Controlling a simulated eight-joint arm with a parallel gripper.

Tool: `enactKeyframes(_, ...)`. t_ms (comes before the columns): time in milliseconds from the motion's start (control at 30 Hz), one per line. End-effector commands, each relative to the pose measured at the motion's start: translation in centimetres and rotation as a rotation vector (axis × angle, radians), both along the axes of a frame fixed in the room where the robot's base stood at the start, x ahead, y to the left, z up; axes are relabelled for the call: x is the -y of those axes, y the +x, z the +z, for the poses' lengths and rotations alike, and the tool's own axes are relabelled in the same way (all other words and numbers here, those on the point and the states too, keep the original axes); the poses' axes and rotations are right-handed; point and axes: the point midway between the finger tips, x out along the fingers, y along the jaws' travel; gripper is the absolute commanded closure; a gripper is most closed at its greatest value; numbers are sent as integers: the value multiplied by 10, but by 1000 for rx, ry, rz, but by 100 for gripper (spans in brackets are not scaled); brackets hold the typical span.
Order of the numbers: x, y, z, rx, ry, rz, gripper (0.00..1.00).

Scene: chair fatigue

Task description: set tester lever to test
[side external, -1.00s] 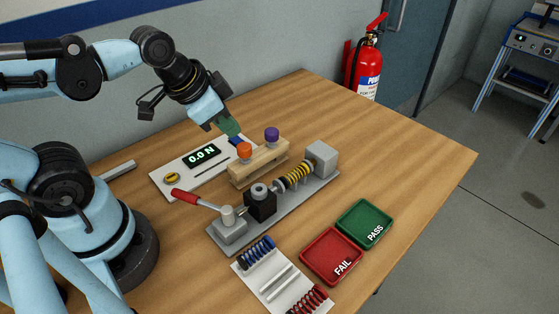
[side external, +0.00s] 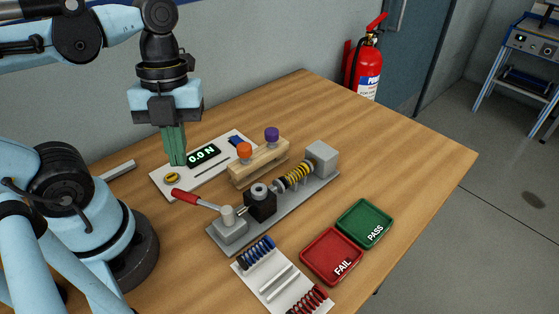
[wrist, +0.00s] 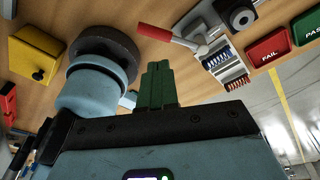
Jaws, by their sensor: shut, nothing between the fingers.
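The tester lever (side external: 193,197) has a red grip and a pale rod. It slants up and left from a grey pivot block at the left end of the tester's grey base (side external: 218,247). It also shows in the wrist view (wrist: 165,35), with its red grip towards the left. My gripper (side external: 177,162) is shut and empty, its green fingers pointing down over the left part of the white display panel, above and behind the red grip and apart from it. The green fingers also show in the wrist view (wrist: 157,68). A yellow and black spring (side external: 297,174) lies in the tester.
The white panel (side external: 213,172) reads 0.0 N and carries a yellow button (side external: 172,178). A wooden block (side external: 258,165) with orange and purple knobs stands behind the tester. Red FAIL (side external: 331,256) and green PASS (side external: 364,223) trays and a spring rack (side external: 262,282) sit in front.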

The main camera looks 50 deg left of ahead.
Motion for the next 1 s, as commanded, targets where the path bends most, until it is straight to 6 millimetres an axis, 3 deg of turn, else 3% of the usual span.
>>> enactKeyframes(200,3,-20,12,-68,-83,-329,100)
enactKeyframes(400,4,-28,18,-94,-134,-479,100)
enactKeyframes(833,4,-30,18,-98,-142,-504,100)
enactKeyframes(1000,6,-34,6,-98,-142,-504,100)
